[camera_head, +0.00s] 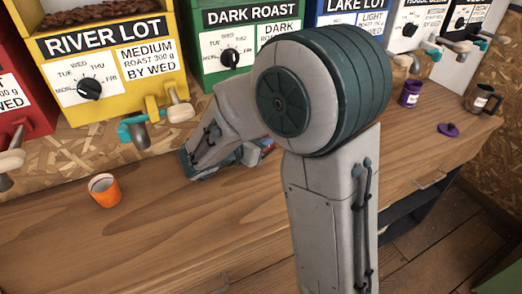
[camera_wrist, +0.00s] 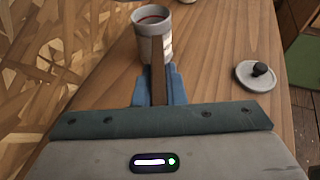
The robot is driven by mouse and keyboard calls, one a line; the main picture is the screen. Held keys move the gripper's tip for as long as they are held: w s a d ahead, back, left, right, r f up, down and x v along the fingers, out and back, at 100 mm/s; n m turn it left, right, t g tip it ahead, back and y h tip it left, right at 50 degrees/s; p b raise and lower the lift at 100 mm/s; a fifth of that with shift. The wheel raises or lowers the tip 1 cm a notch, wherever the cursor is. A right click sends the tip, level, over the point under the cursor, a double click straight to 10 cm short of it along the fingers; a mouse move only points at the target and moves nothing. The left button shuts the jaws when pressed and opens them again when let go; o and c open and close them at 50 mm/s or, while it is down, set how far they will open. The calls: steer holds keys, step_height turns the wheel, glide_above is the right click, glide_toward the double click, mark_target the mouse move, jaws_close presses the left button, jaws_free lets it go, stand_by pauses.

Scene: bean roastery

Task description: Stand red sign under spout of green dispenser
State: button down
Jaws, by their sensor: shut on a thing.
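The green dispenser (camera_head: 218,32), labelled DARK ROAST, stands at the back of the counter in the head view. My arm covers its lower part, so its spout is hidden. My gripper (camera_wrist: 157,88) is low over the counter, below the green dispenser's front. In the wrist view its blue fingers are shut on a thin upright brown board seen edge-on, which I take to be the red sign (camera_wrist: 159,68). A small red patch, likely the sign's face, shows beside the fingers in the head view (camera_head: 268,146). I cannot tell whether the sign touches the counter.
A pale canister with a red inside (camera_wrist: 152,20) stands just beyond the sign; a grey lid with a black knob (camera_wrist: 259,75) lies to its right. The counter front (camera_head: 150,235) is clear.

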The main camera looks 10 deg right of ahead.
steer(key=shift+w+f, duration=0.15)
steer(key=shift+w, duration=0.1)
steer(key=shift+f, duration=2)
steer(key=shift+f+b, duration=0.2)
steer(key=shift+b, duration=0.15)
steer(key=c, duration=1.5)
jaws_free()
